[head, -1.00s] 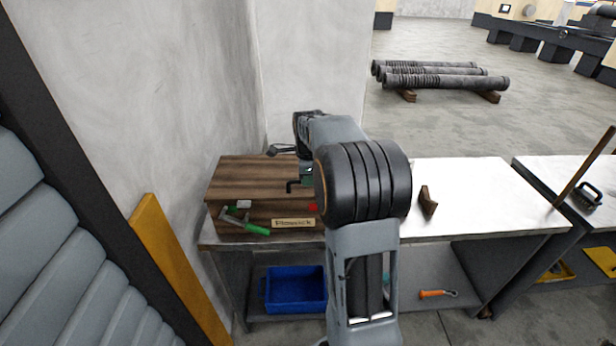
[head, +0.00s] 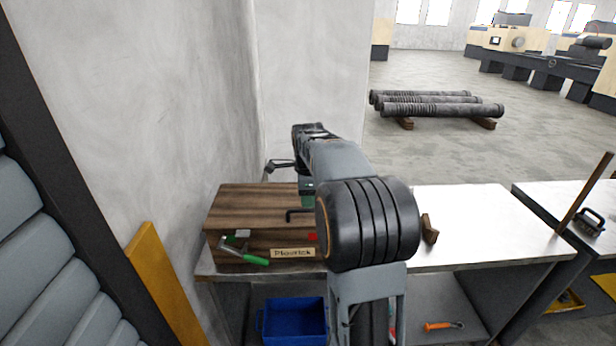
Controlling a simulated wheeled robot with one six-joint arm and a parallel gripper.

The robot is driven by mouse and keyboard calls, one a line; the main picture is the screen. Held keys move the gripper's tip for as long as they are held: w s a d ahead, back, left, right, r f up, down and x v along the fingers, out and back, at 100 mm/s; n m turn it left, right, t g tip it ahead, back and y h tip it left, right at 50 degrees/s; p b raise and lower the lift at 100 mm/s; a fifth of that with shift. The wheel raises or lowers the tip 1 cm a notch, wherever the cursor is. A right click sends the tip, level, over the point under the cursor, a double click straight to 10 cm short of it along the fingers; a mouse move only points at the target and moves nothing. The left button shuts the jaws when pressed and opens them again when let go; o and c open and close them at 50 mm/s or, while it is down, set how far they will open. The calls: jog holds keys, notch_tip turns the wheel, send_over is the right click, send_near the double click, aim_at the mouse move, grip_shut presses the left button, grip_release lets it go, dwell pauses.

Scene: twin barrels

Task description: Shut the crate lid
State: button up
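The wooden crate (head: 222,246) stands at the left end of the workbench, against the wall. Its brown plank lid (head: 245,204) lies flat on top and looks shut, with a dark handle (head: 292,215) near its front edge. My arm hides the crate's right part. My gripper (head: 279,166) shows only in part, as a dark finger-like piece above and behind the lid's rear edge. It appears apart from the lid and the handle. My arm hides the rest of it, so its opening is not visible.
A green-handled tool (head: 247,255) and a name plate (head: 293,253) are on the crate's front. A small wooden block (head: 429,229) stands on the white bench top (head: 480,215). A blue bin (head: 295,322) is on the shelf below. The wall is close behind and left.

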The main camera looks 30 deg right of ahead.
notch_tip(320, 180, up, 9)
jog(key=shift+s+a+f, duration=0.2)
jog(key=shift+s+a, duration=0.1)
jog(key=shift+s, duration=0.15)
dwell(0.4)
notch_tip(320, 180, down, 6)
jog(key=s+a+n, duration=0.3)
jog(key=n, duration=0.8)
jog(key=s+a+f+n+t, duration=0.1)
jog(key=s+a+f+n, duration=0.1)
jog(key=s+a+n, duration=0.4)
jog(key=s+a+f+n+t, duration=0.2)
jog(key=s+a+n, duration=0.4)
jog(key=s, duration=0.3)
jog(key=shift+a+f+n+y, duration=0.3)
jog(key=shift+a+f+n, duration=0.1)
jog(key=shift+a+f, duration=0.4)
jog(key=shift+s+r, duration=0.1)
jog(key=shift+c, duration=0.5)
